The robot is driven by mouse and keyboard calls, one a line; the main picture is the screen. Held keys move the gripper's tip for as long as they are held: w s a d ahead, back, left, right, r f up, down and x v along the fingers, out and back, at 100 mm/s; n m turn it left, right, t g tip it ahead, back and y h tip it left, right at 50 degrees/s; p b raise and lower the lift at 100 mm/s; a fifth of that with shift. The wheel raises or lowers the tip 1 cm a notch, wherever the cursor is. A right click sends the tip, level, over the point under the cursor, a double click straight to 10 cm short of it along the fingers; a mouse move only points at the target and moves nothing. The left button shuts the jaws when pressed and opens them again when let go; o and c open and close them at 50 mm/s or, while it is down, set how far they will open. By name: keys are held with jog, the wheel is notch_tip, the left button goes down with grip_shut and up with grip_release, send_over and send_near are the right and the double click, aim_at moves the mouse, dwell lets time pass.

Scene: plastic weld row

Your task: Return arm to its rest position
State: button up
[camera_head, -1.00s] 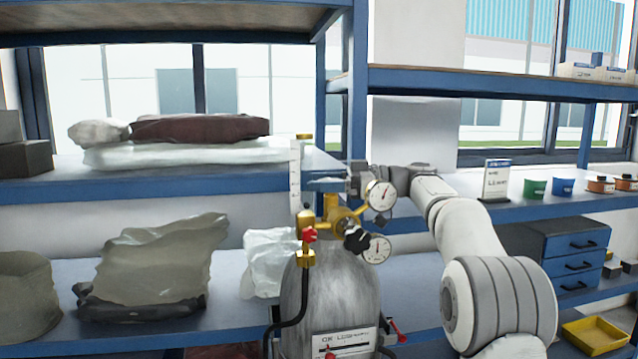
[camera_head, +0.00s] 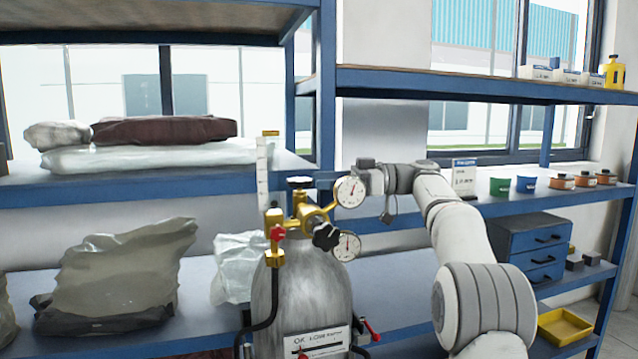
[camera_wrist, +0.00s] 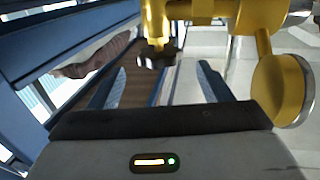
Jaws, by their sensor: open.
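My arm reaches up from the lower right in the head view, and its end with my gripper (camera_head: 368,180) is beside the upper pressure gauge (camera_head: 350,191) of a grey gas cylinder (camera_head: 302,297). The fingertips are hard to make out there. In the wrist view two blue fingers stand apart with nothing held between them, so my gripper (camera_wrist: 158,82) is open. The yellow valve body (camera_wrist: 197,10) and a round yellow gauge back (camera_wrist: 277,88) appear very close beyond the fingers. I cannot tell whether they touch.
The cylinder has brass valves, a red knob (camera_head: 277,233) and a black hose (camera_head: 272,300). Blue shelves (camera_head: 190,186) behind hold bags, cups and spools. A blue drawer unit (camera_head: 530,250) and a yellow tray (camera_head: 563,327) are at the right.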

jog(key=shift+a, duration=0.1)
jog(key=s+d+f+m+t+h+b, duration=0.35)
jog(key=d+f+m, duration=0.3)
jog(key=f, duration=0.35)
jog(key=s+d+f+m+t+h+b, duration=0.2)
jog(key=s+d+f+m+h, duration=0.4)
jog(key=f, duration=0.3)
jog(key=s+f+m+h+p, duration=0.2)
jog(key=s+f, duration=0.2)
jog(key=s, duration=0.5)
jog(key=s+f+m+h+p, duration=0.1)
jog(key=s+f+m+h, duration=0.1)
jog(key=s, duration=0.6)
jog(key=s+f+m+h+p, duration=0.2)
jog(key=s+f+h, duration=0.2)
jog(key=s, duration=0.5)
notch_tip(320, 180, down, 3)
jog(key=shift+s+a+r+g+p, duration=0.2)
jog(key=shift+s+g+p, duration=0.1)
jog(key=shift+g, duration=0.15)
jog(key=shift+s+d+f+h, duration=0.15)
jog(key=shift+s+f+h, duration=0.05)
jog(key=shift+f+h, duration=0.05)
jog(key=shift+c, duration=0.2)
